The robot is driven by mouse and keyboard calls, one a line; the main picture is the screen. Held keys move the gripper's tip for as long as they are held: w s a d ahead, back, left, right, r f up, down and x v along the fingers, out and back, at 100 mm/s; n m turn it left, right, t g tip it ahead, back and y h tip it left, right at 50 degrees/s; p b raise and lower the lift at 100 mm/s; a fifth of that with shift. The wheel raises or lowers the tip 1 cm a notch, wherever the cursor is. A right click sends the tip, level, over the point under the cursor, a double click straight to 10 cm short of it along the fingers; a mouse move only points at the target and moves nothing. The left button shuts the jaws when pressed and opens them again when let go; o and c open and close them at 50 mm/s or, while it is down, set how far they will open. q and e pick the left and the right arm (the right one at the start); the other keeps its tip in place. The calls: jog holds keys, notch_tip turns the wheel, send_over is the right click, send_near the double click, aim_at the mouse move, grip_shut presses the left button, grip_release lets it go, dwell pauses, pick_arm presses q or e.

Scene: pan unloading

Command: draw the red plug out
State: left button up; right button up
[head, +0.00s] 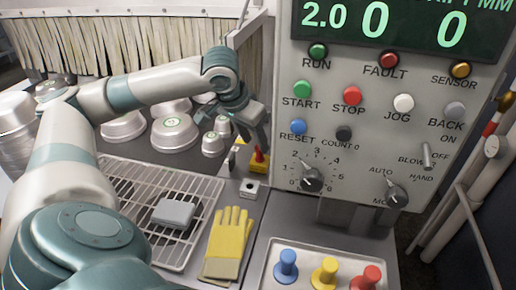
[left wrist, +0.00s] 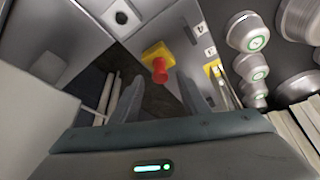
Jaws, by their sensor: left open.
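A red plug (head: 259,156) stands in a yellow base (head: 257,168) on the grey counter, left of the control panel. In the left wrist view the red plug (left wrist: 159,70) points up from its yellow base (left wrist: 158,54), just beyond the fingertips. My left gripper (head: 252,132) is just above the plug in the head view. It is open and empty, and its fingers (left wrist: 160,92) lie to either side of the plug's line with a gap between. A second red peg (head: 369,275) is in the tray at the front. My right gripper is not in view.
The control panel (head: 372,130) rises close to the right of the gripper. Several metal pans (head: 175,133) stand at left. A wire rack (head: 185,195) holds a grey block (head: 173,212). Yellow gloves (head: 229,238) and a tray (head: 270,272) with blue and yellow pegs lie in front.

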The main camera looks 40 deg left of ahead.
aim_at(258, 148)
pick_arm(q)
jog(key=shift+x, duration=2.25)
grip_shut()
